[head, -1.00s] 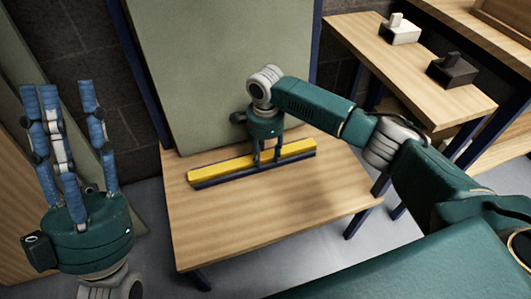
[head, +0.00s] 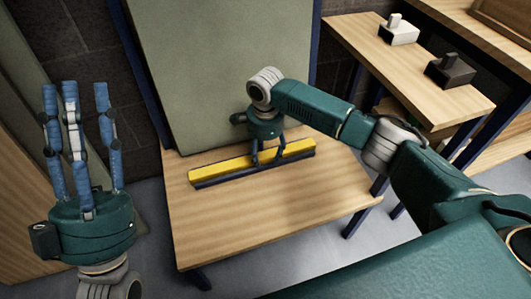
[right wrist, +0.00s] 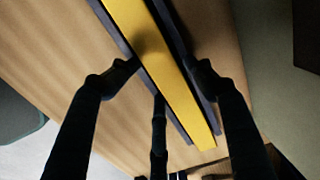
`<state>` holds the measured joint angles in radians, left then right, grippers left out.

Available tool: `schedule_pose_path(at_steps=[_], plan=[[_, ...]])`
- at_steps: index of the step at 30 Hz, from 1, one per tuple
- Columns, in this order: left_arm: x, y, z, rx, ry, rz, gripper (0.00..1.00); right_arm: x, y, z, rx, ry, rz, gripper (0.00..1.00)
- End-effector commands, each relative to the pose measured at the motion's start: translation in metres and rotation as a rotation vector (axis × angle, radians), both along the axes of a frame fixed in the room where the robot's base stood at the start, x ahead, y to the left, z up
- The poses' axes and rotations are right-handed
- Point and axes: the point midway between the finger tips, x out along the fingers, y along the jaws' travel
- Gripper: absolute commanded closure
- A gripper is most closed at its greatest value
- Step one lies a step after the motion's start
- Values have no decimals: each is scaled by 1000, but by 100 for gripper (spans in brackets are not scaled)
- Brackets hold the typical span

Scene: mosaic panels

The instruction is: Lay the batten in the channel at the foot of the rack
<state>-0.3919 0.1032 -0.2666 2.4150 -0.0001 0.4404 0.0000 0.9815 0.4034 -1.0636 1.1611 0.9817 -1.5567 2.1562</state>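The yellow batten (head: 215,171) lies lengthwise along the dark channel (head: 232,177) at the foot of the rack, below the big grey-green panel (head: 215,60). In the right wrist view the batten (right wrist: 160,60) has dark channel walls (right wrist: 112,28) along both sides. How deep it sits is hard to tell. My right gripper (head: 268,160) is low over the batten, right of its middle. Its fingers are spread, with gaps between them and the batten in the right wrist view. My left gripper (head: 76,92) is open and empty, fingers up, at the far left.
The wooden table (head: 260,215) in front of the channel is bare. The rack's blue post (head: 150,75) stands left of the panel.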

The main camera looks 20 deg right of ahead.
Motion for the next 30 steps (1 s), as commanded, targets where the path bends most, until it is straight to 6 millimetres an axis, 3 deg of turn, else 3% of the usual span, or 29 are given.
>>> schedule_pose_path(at_steps=[14,20,23,30], plan=[[-5,1,1,-6,-23,0,60,-4,0,-4,-1,10,1,41],[-34,7,17,-50,-168,-9,60,-3,0,3,-2,8,2,41],[-14,3,11,-21,-70,-4,60,-2,1,18,0,7,1,41],[30,-4,-24,52,171,10,60,-2,0,45,0,5,1,41]])
